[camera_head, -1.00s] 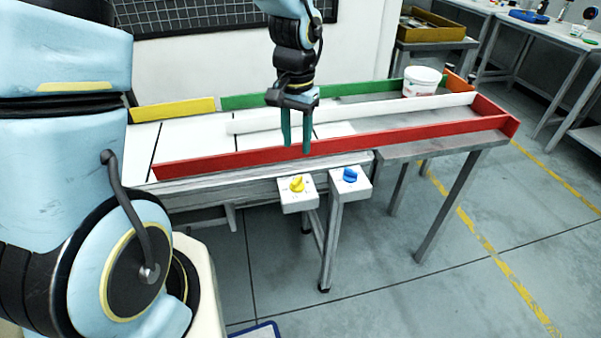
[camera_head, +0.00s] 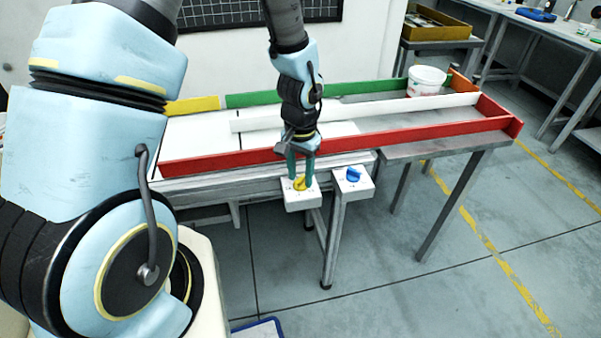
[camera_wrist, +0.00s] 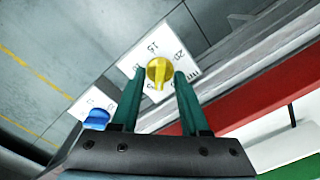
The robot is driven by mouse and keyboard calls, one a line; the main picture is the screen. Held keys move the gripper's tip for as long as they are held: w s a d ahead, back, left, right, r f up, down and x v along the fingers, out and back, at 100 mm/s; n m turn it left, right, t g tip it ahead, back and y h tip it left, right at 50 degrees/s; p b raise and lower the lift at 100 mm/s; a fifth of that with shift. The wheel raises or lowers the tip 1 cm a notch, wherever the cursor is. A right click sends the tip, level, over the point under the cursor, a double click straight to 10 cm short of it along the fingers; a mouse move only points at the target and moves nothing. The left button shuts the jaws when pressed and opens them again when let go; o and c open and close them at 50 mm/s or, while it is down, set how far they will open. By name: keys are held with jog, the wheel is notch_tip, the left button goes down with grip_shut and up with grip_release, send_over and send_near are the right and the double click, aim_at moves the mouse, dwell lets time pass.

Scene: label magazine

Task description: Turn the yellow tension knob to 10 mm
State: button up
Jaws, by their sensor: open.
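The yellow tension knob (camera_head: 300,184) sits on a white box at the front edge of the bench. In the wrist view the yellow knob (camera_wrist: 159,71) shows a raised grip bar on a white dial plate (camera_wrist: 150,50) with printed marks, 15 and 20 among them. Other marks are partly hidden or too small to read. My gripper (camera_head: 301,178) is open, pointing down at the knob. In the wrist view its two green fingers (camera_wrist: 157,85) stand one on either side of the knob, with gaps visible. I cannot tell whether the fingertips are level with it.
A blue knob (camera_head: 353,174) on its own white box is just right of the yellow one. A red rail (camera_head: 400,138) runs behind both boxes. A white bucket (camera_head: 426,82) stands at the far right of the bench. Open floor lies in front.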

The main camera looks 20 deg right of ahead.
grip_shut()
dwell(0.4)
jog(key=shift+m, duration=0.3)
jog(key=m, duration=0.4)
jog(key=shift+r+p, duration=0.1)
jog(key=shift+p, duration=0.25)
jog(key=m+p, duration=0.1)
jog(key=m, duration=0.3)
jog(key=shift+m, duration=0.4)
jog(key=m+p, duration=0.1)
jog(key=m, duration=0.3)
jog(key=shift+m, duration=0.3)
jog(key=shift+m+p, duration=0.85)
jog(key=shift+m, duration=1.25)
